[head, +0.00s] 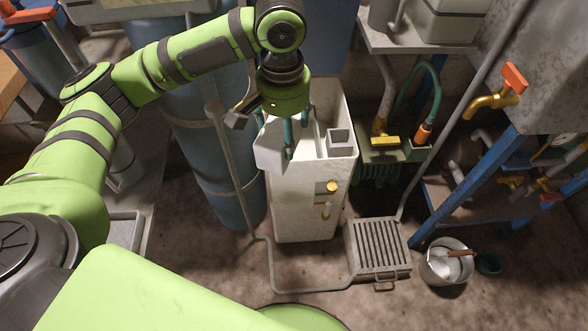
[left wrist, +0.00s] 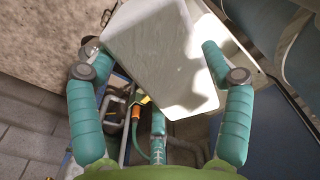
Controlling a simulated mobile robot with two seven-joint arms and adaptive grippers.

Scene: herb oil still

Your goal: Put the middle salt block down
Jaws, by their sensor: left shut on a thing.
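My left gripper (head: 291,134) is shut on a white salt block (head: 268,154), at the top left of a tall white open-topped cabinet (head: 304,196). In the left wrist view the block (left wrist: 160,62) is a broad pale slab, tilted in the picture, between the two green fingers of the gripper (left wrist: 150,55). The block overlaps the cabinet's near left rim in the head view; I cannot tell whether it touches it. The cabinet's inside is partly hidden by the gripper and block. No other salt block can be made out. My right gripper is not in view.
A grey square box (head: 340,136) sits in the cabinet's top right. Blue cylinders (head: 215,150) and a grey pipe stand close on the left. A slatted grate box (head: 378,248) and a metal pot (head: 446,262) are on the floor. A hose and tap (head: 384,140) hang at right.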

